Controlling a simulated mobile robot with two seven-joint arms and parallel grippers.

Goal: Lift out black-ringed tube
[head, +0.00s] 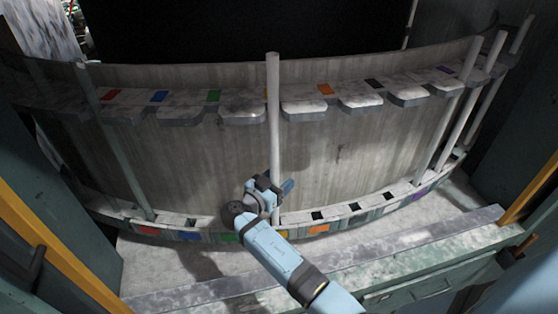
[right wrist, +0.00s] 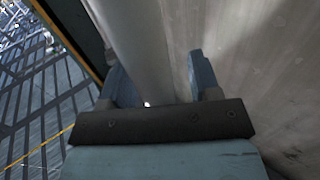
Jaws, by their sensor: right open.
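A pale grey tube (head: 273,110) stands upright in the middle of the curved rack, between its green and orange marks. I can make out no black ring on it or on the other tubes. My right gripper (head: 272,190) is at the lower part of this tube, just above the bottom ledge. In the right wrist view the tube (right wrist: 143,40) passes between the two open fingers of the right gripper (right wrist: 155,72), with a gap on the right finger's side. My left gripper is not in view.
The rack's upper ledge (head: 243,112) has notches with coloured marks, including a black one (head: 374,83). The lower ledge (head: 385,206) has matching colours and square holes. Another tube (head: 115,140) leans at the left; several (head: 458,105) stand at the right. A pale beam (head: 410,250) runs in front.

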